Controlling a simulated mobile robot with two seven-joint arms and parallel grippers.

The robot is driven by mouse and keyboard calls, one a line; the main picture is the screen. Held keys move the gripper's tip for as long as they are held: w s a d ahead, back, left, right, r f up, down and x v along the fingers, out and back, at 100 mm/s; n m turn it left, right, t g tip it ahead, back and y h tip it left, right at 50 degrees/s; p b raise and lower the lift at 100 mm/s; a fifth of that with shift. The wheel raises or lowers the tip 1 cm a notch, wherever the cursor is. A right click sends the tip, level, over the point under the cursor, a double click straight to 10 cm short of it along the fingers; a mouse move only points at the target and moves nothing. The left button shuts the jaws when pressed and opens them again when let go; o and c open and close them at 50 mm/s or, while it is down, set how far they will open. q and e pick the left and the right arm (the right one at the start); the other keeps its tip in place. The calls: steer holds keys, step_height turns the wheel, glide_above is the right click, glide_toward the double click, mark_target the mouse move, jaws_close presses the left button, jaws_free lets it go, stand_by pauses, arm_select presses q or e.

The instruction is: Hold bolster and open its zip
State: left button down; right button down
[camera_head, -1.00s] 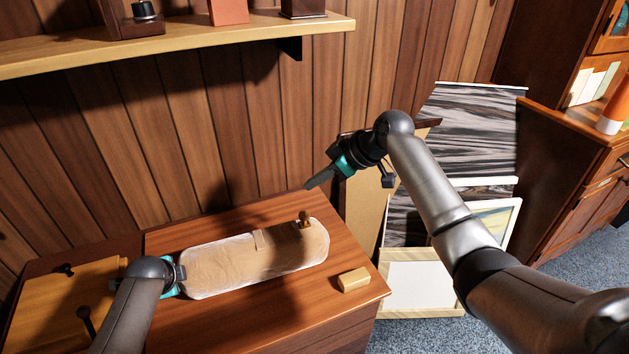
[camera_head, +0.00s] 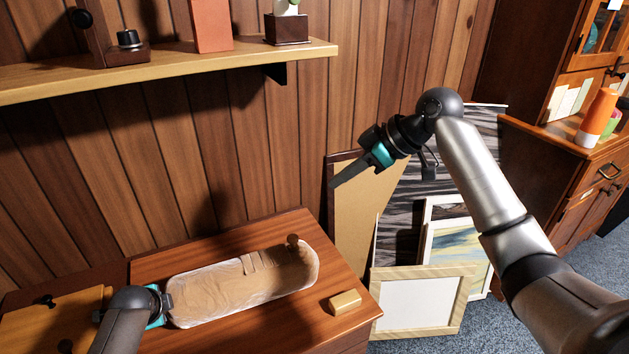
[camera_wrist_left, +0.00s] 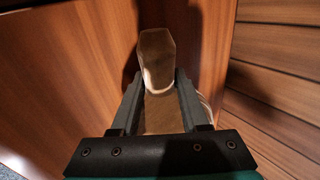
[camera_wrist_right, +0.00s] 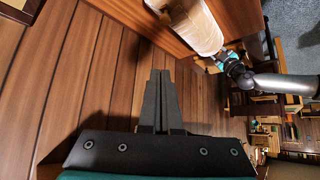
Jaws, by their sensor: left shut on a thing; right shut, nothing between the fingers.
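The bolster (camera_head: 225,285), a long beige-brown cushion with pale edges, lies on the wooden cabinet top. A small brown knob-like piece (camera_head: 293,241) shows at its right end, and a short pale strip (camera_head: 250,263) crosses its upper edge; I cannot tell whether the zip is open. My left gripper (camera_head: 168,304) is shut on the bolster's left end; the left wrist view shows brown fabric (camera_wrist_left: 160,113) between its fingers. My right gripper (camera_head: 335,183) is shut and empty, in the air above and right of the bolster. The right wrist view shows part of the bolster (camera_wrist_right: 192,24).
A small yellowish block (camera_head: 344,302) lies at the cabinet top's right front. Framed pictures (camera_head: 420,303) lean right of the cabinet. A wall shelf (camera_head: 180,67) with objects hangs above. A brown cabinet (camera_head: 560,170) stands at right. Air above the bolster is clear.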

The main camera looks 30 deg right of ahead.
steer(key=shift+d, duration=0.1)
steer(key=d+r, duration=0.6)
steer(key=d, duration=0.4)
stand_by(0.8)
steer(key=shift+a, duration=0.1)
